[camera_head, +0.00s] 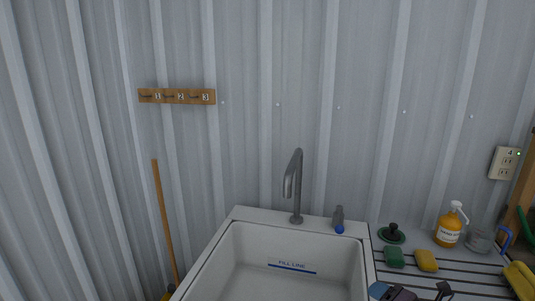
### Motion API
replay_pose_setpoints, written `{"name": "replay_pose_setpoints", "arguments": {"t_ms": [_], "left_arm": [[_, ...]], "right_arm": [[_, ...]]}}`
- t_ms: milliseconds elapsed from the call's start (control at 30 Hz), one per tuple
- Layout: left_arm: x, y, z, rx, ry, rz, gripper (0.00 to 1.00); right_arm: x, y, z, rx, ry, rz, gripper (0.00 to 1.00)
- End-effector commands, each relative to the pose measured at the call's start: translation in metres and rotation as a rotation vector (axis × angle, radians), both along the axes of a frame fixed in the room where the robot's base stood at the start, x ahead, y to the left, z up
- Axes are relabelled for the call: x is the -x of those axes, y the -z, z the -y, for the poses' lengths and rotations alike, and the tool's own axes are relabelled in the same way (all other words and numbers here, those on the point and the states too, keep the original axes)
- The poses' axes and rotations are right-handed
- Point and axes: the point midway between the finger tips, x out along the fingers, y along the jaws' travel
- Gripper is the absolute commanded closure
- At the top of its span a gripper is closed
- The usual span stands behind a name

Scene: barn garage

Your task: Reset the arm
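Dark parts at the bottom edge, right of the sink, look like the top of my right gripper (422,294). Two dark pieces stand apart there, with a blue-grey piece to their left. The rest is cut off by the frame, so I cannot tell whether it is open or shut. My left gripper and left arm are not in view.
A white sink (240,215) with a grey faucet (297,185) stands ahead against the corrugated wall. On the slatted drainboard (460,280) are a green sponge (394,257), a yellow sponge (426,261), a black-knobbed green stopper (391,235) and an orange soap bottle (449,230). A wooden handle (164,215) leans left.

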Motion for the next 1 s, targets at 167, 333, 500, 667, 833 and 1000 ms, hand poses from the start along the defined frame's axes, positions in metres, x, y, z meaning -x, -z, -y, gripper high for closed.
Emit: {"name": "replay_pose_setpoints", "arguments": {"t_ms": [167,333,500,667,833,1000], "left_arm": [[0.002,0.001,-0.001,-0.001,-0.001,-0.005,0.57],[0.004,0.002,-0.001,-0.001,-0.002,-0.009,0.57],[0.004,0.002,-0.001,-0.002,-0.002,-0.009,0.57],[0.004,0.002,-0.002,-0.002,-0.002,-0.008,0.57],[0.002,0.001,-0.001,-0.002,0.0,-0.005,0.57],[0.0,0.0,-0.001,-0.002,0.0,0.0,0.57]], "right_arm": [[0.054,0.029,-0.025,-0.316,0.285,-0.216,0.43],[0.106,0.045,-0.027,-0.594,0.614,-0.403,0.43],[0.163,0.057,-0.018,-0.847,0.987,-0.558,0.43],[0.206,0.062,-0.007,-1.003,1.271,-0.637,0.43],[0.239,0.065,0.001,-1.103,1.485,-0.679,0.43],[0.268,0.066,0.008,-1.179,1.667,-0.7,0.43]]}}
